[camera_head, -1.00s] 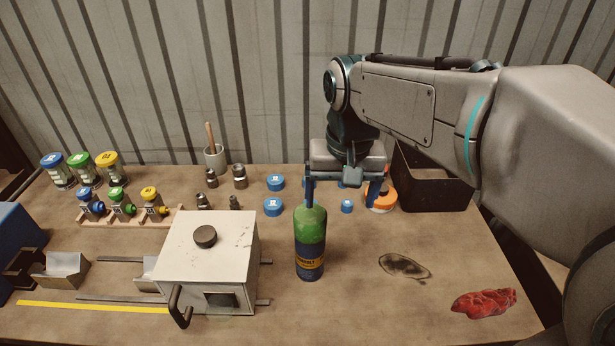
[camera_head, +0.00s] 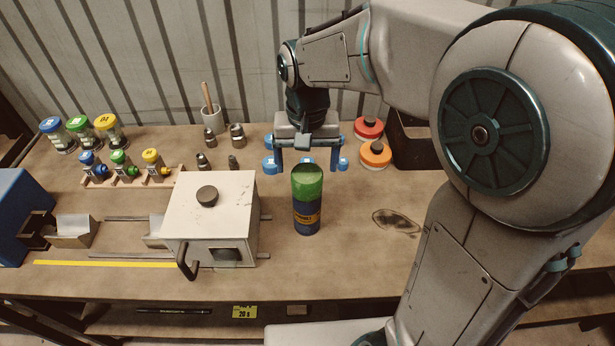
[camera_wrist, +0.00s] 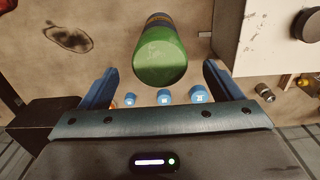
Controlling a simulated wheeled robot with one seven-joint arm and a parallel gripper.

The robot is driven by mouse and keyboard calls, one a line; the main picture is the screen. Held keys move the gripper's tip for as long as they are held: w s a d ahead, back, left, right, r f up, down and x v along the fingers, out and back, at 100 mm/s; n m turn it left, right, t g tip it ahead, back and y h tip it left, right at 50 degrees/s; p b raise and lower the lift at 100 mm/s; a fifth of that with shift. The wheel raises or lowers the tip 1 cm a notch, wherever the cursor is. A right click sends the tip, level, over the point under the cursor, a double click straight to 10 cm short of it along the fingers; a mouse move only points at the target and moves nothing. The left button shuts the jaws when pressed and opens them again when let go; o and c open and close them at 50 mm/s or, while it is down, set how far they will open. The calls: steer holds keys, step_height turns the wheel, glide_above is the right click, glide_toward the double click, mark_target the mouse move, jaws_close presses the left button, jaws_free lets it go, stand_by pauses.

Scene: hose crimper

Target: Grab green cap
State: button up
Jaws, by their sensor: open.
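A bottle with a green top (camera_head: 307,182) and dark blue lower body stands upright on the bench. In the wrist view its round green end (camera_wrist: 160,58) lies between the finger lines. My gripper (camera_head: 308,168) is open and empty, just behind the bottle in the head view; I cannot tell whether it touches it. Other green-topped things stand at the left: a jar with a green lid (camera_head: 77,123) between a blue-lidded and a yellow-lidded jar, and a small fitting with a green cap (camera_head: 118,156) in the middle of a wooden rack (camera_head: 104,179).
A white box machine (camera_head: 228,210) with a black knob stands left of the bottle. Several blue caps (camera_head: 268,165) lie around my fingers. Red (camera_head: 368,129) and orange (camera_head: 375,156) round containers and a dark bin (camera_head: 411,148) are at right. Bench by the stain is bare.

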mark_target(307, 173)
step_height(307, 173, down, 4)
steer(key=shift+f+p, duration=0.2)
steer(key=shift+p, duration=0.3)
steer(key=shift+c, duration=0.4)
steer(key=c, duration=1)
steer(key=shift+r, duration=0.1)
